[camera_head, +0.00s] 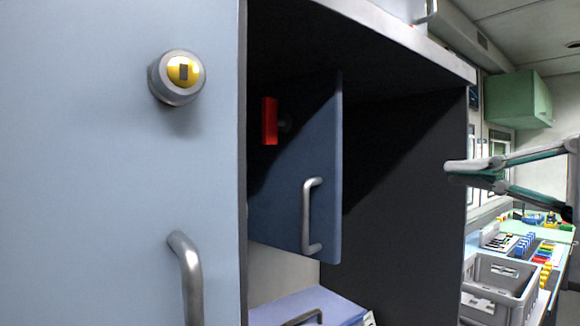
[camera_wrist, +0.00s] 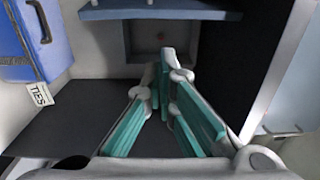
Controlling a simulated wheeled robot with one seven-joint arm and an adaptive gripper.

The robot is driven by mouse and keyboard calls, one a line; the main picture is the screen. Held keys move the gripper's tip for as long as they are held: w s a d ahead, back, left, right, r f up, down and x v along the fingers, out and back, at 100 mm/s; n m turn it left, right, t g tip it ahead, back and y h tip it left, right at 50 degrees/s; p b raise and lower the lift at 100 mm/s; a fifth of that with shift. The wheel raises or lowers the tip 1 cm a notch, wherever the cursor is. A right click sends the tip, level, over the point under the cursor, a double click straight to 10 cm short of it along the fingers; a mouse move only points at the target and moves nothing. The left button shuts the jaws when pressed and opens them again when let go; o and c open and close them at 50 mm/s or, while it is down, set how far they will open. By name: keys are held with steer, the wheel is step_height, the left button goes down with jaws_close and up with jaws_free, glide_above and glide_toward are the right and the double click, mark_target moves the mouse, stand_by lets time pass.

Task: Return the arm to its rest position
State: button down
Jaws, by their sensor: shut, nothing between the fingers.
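My gripper (camera_head: 452,167) is at the right side in the head view, grey with teal finger pads, pointing left beside the cabinet's right edge. It also shows in the wrist view (camera_wrist: 167,62), where its two fingers converge at the tips. It is shut and holds nothing. The rest of my arm runs out of the head view at the right edge.
An open dark cabinet (camera_head: 405,160) has a blue inner door (camera_head: 325,190) with a metal handle. A pale blue door (camera_head: 100,160) fills the left. A blue box (camera_wrist: 55,35) bears a "TIES" tag. A grey crate (camera_head: 490,308) and green cabinet (camera_head: 517,98) are at right.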

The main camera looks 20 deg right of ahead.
steer(key=shift+a+f, duration=0.1)
stand_by(0.3)
steer(key=w+a+f+n+g+p, duration=0.1)
steer(key=w+a+f+n+g, duration=0.15)
steer(key=a+f+g, duration=0.35)
steer(key=s+a+f+n+g+h+p, duration=0.2)
steer(key=s+f+n+g+h, duration=0.1)
steer(key=f, duration=0.6)
steer(key=s+a+f+n+g+h+p, duration=0.2)
steer(key=s+f+n+g+h, duration=0.1)
steer(key=f+n, duration=0.5)
steer(key=shift+s+a+f+g, duration=0.25)
steer(key=shift+s+f+g, duration=0.15)
steer(key=shift+s, duration=0.45)
steer(key=shift+r+n, duration=0.1)
steer(key=shift+n, duration=0.15)
